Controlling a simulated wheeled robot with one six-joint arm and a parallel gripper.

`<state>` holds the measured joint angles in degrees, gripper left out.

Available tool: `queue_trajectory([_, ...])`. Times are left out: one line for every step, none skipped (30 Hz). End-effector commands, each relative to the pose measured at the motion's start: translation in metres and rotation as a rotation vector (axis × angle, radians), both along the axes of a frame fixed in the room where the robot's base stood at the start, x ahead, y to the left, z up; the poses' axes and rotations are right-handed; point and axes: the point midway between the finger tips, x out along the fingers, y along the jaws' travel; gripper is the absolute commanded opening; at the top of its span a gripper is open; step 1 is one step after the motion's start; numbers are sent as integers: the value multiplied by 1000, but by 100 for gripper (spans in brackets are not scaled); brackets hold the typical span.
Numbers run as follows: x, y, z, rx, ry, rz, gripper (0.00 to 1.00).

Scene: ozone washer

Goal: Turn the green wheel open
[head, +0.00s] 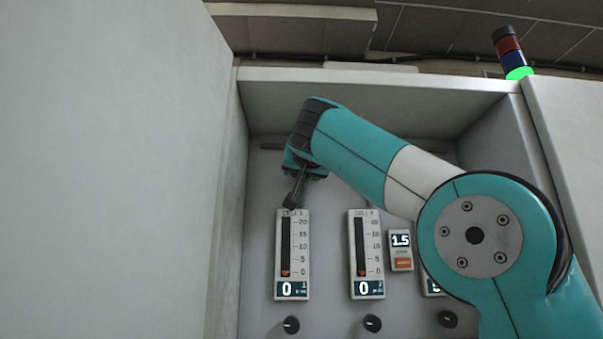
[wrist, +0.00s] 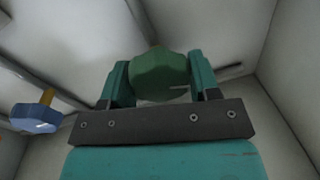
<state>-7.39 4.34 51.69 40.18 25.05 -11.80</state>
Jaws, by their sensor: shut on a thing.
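The green wheel (wrist: 160,76) shows in the wrist view, between the two teal fingers of my gripper (wrist: 160,82). The fingers are shut on it from both sides. A short yellowish stem shows just behind the wheel. In the head view my gripper (head: 298,185) is at the upper left of the recessed cabinet, above the left gauge. The wheel cannot be made out there, as my arm and gripper cover that spot.
A blue wheel (wrist: 36,117) on a yellow stem is to the left in the wrist view. Below my arm are a left gauge (head: 292,255) and a second gauge (head: 366,255), both reading 0, with black knobs (head: 291,325) beneath. Cabinet walls enclose the recess.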

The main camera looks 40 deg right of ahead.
Motion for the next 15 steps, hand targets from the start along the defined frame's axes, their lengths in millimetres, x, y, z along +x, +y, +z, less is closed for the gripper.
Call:
queue_trajectory([0,0,-1,34,-27,0,32])
queue_trajectory([0,0,-1,58,-44,0,32])
queue_trajectory([0,0,-1,89,-66,0,32])
queue_trajectory([0,0,-1,113,-81,0,32])
queue_trajectory([0,0,-1,136,-97,1,32])
queue_trajectory([0,0,-1,168,-118,1,32])
queue_trajectory([0,0,-1,191,-134,1,32])
queue_trajectory([0,0,-1,215,-151,1,32])
queue_trajectory([0,-1,-1,246,-172,2,32])
queue_trajectory([-1,-1,-1,270,-188,2,32])
queue_trajectory([-1,-1,-1,295,-203,1,32])
queue_trajectory([-1,-1,-1,327,-225,1,32])
queue_trajectory([-1,-1,-1,349,-242,1,32])
queue_trajectory([-1,-1,-1,373,-257,1,32])
queue_trajectory([-1,-1,-1,405,-278,2,32])
